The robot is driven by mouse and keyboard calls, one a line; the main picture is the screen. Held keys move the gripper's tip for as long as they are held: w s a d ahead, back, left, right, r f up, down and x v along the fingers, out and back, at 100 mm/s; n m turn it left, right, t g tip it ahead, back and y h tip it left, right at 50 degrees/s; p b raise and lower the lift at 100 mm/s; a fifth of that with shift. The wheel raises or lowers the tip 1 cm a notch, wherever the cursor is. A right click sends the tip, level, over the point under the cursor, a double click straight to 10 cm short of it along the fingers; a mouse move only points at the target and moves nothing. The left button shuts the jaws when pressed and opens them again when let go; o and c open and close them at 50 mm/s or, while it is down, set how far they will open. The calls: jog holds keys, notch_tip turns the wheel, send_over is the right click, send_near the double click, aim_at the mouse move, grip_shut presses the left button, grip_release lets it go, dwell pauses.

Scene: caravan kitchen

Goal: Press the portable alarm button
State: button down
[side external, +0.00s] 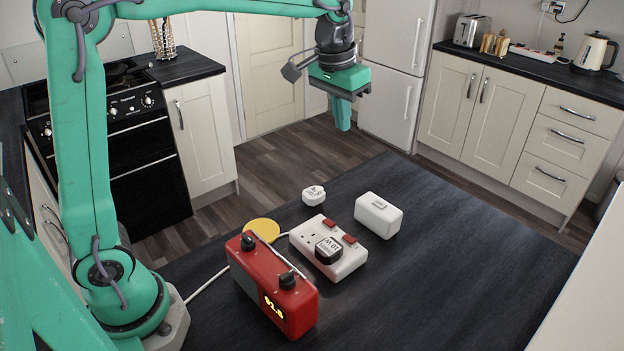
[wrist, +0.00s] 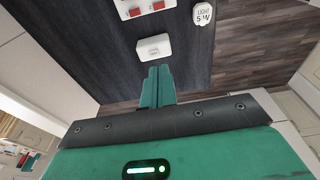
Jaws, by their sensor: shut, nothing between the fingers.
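My gripper (side external: 342,127) is shut and empty, pointing down, well above the worktop and apart from the box. The shut fingers also show in the wrist view (wrist: 158,72).
A white socket strip (side external: 345,268) with red switches and a black labelled plug (side external: 328,250) lies left of the box. A loose white plug (side external: 313,194), a yellow disc (side external: 263,229) and a red radio (side external: 262,285) are nearby. The worktop's right side is clear.

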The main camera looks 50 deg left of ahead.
jog(key=g, duration=0.2)
send_over(379, 204)
notch_tip(379, 204, down, 7)
jog(key=shift+w+f, duration=0.1)
jog(key=shift+f, duration=0.1)
jog(key=shift+f, duration=0.15)
notch_tip(379, 204, down, 14)
jog(key=shift+a+r, duration=0.1)
dwell(0.8)
